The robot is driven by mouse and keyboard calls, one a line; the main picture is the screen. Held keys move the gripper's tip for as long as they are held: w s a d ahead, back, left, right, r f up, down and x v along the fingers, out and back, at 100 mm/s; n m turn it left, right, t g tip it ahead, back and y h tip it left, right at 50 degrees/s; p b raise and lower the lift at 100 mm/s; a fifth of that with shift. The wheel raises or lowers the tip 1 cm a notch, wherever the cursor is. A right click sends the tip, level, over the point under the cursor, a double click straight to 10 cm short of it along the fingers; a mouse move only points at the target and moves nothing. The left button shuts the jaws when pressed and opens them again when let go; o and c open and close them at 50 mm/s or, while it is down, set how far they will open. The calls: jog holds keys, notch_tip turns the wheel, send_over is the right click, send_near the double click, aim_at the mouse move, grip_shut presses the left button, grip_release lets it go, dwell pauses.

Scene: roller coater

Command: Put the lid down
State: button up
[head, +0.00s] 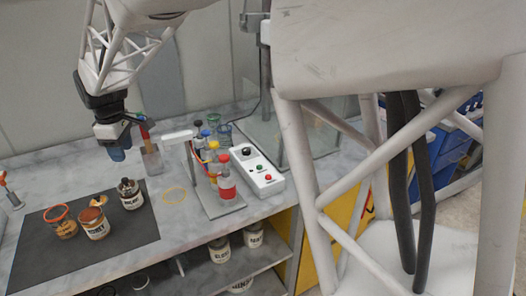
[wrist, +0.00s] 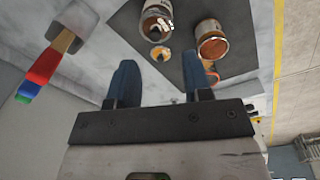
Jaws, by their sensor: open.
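My gripper (head: 117,153) is raised above the bench, behind the dark mat. In the wrist view its two blue fingers (wrist: 160,64) stand apart with nothing held between them. A small pale disc with orange marks (wrist: 160,53), which may be the lid, lies on the mat beyond the fingertips. In the head view a small tan piece (head: 98,200) shows behind the labelled jar with the brown top (head: 95,226). A white jar with a dark top (head: 130,194) stands at the mat's right.
The dark mat (head: 40,256) lies at the bench's front left. Marble bench around the yellow ring (head: 174,188) is clear.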

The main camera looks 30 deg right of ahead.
jog(key=s+d+r+m, duration=0.3)
jog(key=s+d+r, duration=0.1)
jog(key=s+d, duration=0.45)
jog(key=s+d+f+m, duration=0.1)
jog(key=s+d+m, duration=0.2)
jog(key=s, duration=0.6)
jog(key=s+d+f+m+t, duration=0.1)
jog(key=s+d+m, duration=0.2)
jog(key=s, duration=0.7)
jog(key=s+d+f+m, duration=0.2)
jog(key=s+d+m, duration=0.2)
jog(key=s, duration=0.5)
jog(key=shift+s+d+t, duration=0.15)
jog(key=shift+d+t, duration=0.25)
jog(key=shift+d, duration=0.35)
